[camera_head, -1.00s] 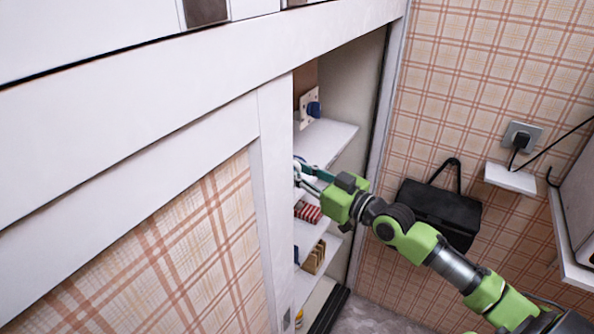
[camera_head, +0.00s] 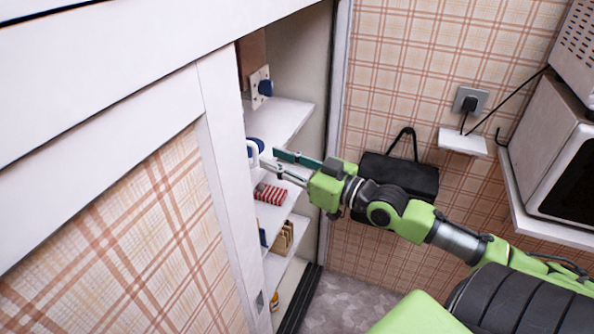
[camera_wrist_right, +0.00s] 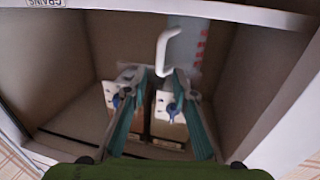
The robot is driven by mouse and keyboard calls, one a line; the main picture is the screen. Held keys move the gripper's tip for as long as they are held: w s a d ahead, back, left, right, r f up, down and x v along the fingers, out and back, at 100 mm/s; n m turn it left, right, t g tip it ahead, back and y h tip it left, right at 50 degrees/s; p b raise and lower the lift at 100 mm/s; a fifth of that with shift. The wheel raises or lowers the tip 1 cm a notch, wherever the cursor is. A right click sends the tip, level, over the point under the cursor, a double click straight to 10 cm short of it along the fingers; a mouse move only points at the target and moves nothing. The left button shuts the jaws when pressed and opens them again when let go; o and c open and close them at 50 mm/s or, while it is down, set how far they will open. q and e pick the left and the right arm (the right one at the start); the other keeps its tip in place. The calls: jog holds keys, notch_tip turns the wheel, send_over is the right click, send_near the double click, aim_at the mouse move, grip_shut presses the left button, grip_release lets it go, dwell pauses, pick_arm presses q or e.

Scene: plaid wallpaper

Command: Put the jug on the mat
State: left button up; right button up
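A white handle with a blue part beside it, probably the jug (camera_head: 253,151), shows at the cupboard's inner edge in the head view. In the right wrist view the white handle (camera_wrist_right: 163,48) stands at the fingertips, before a pale blue body with red marks. My right gripper (camera_head: 268,158) reaches into the cupboard from the right, its two fingers apart. In the wrist view the gripper (camera_wrist_right: 153,80) is open, with the handle's lower end near the gap between its tips. I cannot tell whether they touch. My left gripper is out of view. I see no mat that I can make out.
The cupboard has white shelves (camera_head: 292,112) and a white front frame (camera_head: 226,150) close on the left. A red-striped item (camera_head: 270,193) and brown items (camera_head: 283,237) stand on lower shelves. A black bag (camera_head: 400,178) hangs on the wall, and a microwave (camera_head: 562,150) stands at right.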

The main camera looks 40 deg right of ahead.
jog(key=shift+b+v, duration=0.4)
jog(key=shift+v, duration=2.2)
jog(key=shift+s, duration=0.1)
